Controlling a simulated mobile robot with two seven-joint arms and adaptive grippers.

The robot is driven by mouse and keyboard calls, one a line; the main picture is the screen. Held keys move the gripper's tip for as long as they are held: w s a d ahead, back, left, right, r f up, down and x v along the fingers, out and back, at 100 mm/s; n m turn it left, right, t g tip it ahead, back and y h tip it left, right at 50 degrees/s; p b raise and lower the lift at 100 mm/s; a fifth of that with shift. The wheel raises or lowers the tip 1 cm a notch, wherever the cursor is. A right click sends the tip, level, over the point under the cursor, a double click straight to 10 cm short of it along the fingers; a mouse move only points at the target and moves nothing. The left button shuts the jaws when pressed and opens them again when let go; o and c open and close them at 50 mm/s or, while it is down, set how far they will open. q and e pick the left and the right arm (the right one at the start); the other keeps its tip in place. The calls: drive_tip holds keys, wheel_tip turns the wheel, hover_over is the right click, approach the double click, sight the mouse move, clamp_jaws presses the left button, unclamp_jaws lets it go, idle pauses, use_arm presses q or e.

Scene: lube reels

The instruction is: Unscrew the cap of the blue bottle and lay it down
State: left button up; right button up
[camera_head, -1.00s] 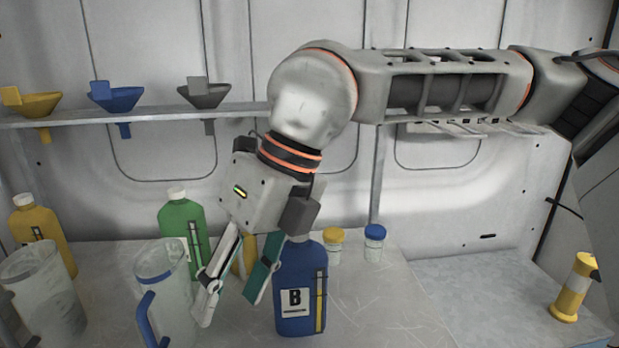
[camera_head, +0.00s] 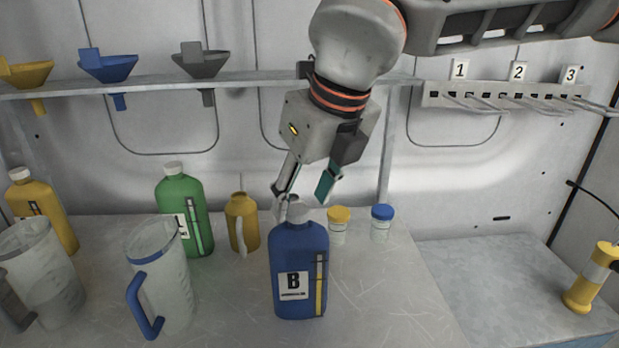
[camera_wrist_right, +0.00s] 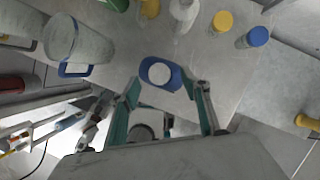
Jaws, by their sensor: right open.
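The blue bottle (camera_head: 299,265), marked B, stands upright on the table. Its white cap (camera_head: 297,212) is on its neck, partly behind a finger in the head view; the cap also shows from above in the right wrist view (camera_wrist_right: 160,73). My right gripper (camera_head: 302,205) is open and empty, with its fingers at the top of the bottle near the cap. In the right wrist view the open fingers (camera_wrist_right: 167,90) point toward the cap from either side; I cannot tell whether they touch it. My left gripper is not in view.
A green bottle (camera_head: 184,214), a yellow bottle (camera_head: 242,222) and a clear jug (camera_head: 165,280) stand left of the blue bottle. Yellow-lidded (camera_head: 338,225) and blue-lidded jars (camera_head: 381,224) stand close behind its right. The table (camera_head: 380,290) is bare to the right.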

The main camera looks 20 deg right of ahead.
drive_tip(key=shift+x, duration=0.85)
drive_tip(key=shift+c, duration=0.3)
drive_tip(key=c, duration=1.1)
drive_tip(key=n+y+p, duration=0.1)
drive_tip(key=n+p, duration=0.1)
drive_tip(key=n, duration=0.1)
drive_tip(key=shift+d+r+g, duration=0.15)
drive_tip(key=shift+g, duration=0.15)
drive_tip(key=shift+w+n+y+p, duration=0.1)
drive_tip(key=shift+n+y+p, duration=0.35)
drive_tip(key=shift+n, duration=0.65)
drive_tip(key=n+g+p, duration=0.1)
drive_tip(key=n+p, duration=0.1)
drive_tip(key=n+y+p, duration=0.1)
drive_tip(key=n+p, duration=0.1)
drive_tip(key=shift+w+d+g+p, duration=0.15)
drive_tip(key=shift+d+g+p, duration=0.05)
drive_tip(key=shift+g+p, duration=0.2)
drive_tip(key=shift+f+n+p, duration=0.2)
drive_tip(key=shift+n+p, duration=0.1)
drive_tip(key=shift+n, duration=0.2)
